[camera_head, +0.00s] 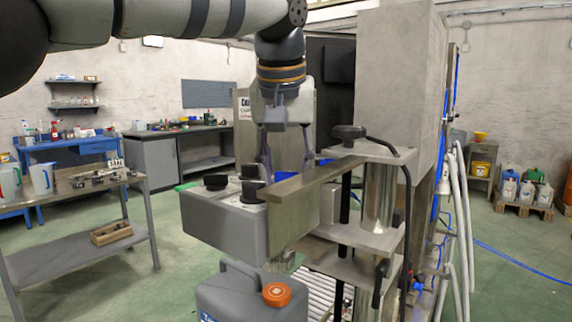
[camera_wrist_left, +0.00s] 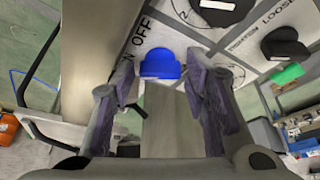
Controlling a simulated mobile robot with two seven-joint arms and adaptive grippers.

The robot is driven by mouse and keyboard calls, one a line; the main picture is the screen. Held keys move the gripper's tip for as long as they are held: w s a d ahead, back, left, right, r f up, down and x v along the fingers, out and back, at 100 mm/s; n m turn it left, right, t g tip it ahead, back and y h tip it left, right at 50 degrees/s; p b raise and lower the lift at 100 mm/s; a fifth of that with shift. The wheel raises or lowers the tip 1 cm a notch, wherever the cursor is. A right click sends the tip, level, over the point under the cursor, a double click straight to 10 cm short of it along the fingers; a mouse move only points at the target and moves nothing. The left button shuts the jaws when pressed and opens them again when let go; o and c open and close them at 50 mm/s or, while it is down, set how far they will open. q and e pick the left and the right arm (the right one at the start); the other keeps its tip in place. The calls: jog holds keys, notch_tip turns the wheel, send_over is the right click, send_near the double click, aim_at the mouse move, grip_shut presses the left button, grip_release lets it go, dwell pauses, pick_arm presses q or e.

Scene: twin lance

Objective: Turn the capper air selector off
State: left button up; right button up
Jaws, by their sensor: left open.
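The grey capper control box (camera_head: 215,220) stands in the middle of the head view, with black knobs on its top. My left gripper (camera_head: 286,165) points down over the box's far right part, beside the steel bar. It is open and empty. In the left wrist view a blue knob (camera_wrist_left: 160,65) lies between the open fingertips, below the "OFF" mark (camera_wrist_left: 144,31). Whether the fingers touch it I cannot tell. Two black knobs, one (camera_wrist_left: 220,10) at the top and one (camera_wrist_left: 285,45) by the "LOOSEN" lettering, sit to the right.
The steel bar (camera_head: 305,183) runs close along the box's right side. A grey canister with an orange cap (camera_head: 277,293) stands below the box. A concrete column (camera_head: 400,80) rises behind the capper. A metal table (camera_head: 70,185) stands at left, with open green floor between.

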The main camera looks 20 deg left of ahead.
pick_arm(q)
jog(key=c, duration=0.9)
jog(key=shift+m, duration=0.3)
jog(key=m, duration=0.2)
jog(key=m+h, duration=0.2)
jog(key=m, duration=0.1)
jog(key=shift+a+m, duration=0.3)
jog(key=m+h, duration=0.1)
jog(key=m, duration=0.1)
jog(key=m+g+h, duration=0.1)
jog(key=m, duration=0.2)
jog(key=shift+w+a+m+g, duration=0.15)
jog(key=shift+w+m+g, duration=0.05)
jog(key=shift+m+g, duration=0.1)
jog(key=o, duration=0.9)
